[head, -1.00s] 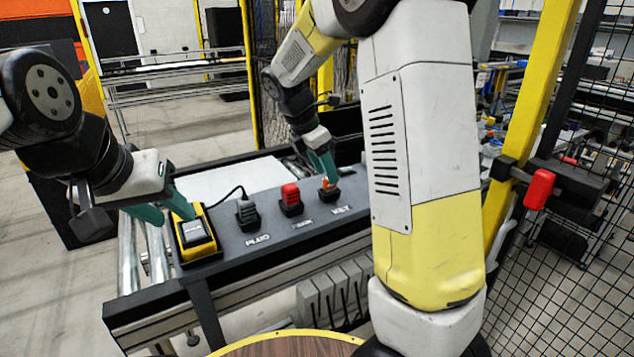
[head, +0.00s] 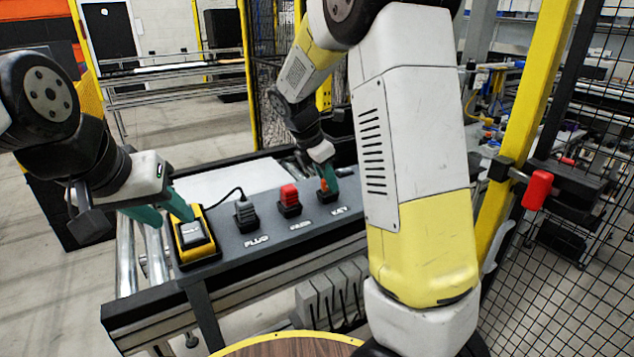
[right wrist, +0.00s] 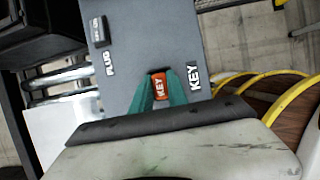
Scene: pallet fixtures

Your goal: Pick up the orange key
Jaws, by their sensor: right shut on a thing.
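The orange key (right wrist: 158,87) stands at the KEY label on the dark panel (head: 262,236). In the head view the key (head: 323,184) is partly hidden by my right gripper. My right gripper (head: 329,180) has its green fingers shut on the key, one on each side; the right wrist view shows the gripper (right wrist: 159,92) close up. Whether the key is still in its holder, I cannot tell. My left gripper (head: 172,214) is beside the yellow-framed box with a grey top (head: 193,236) at the panel's left end. Its green fingers look apart, with nothing between them that I can see.
On the panel, a red block (head: 289,194) and a grey plug (head: 245,212) with a cable stand left of the key. A white surface (head: 220,182) lies behind the panel. A yellow post (head: 530,120) and mesh fence stand at the right.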

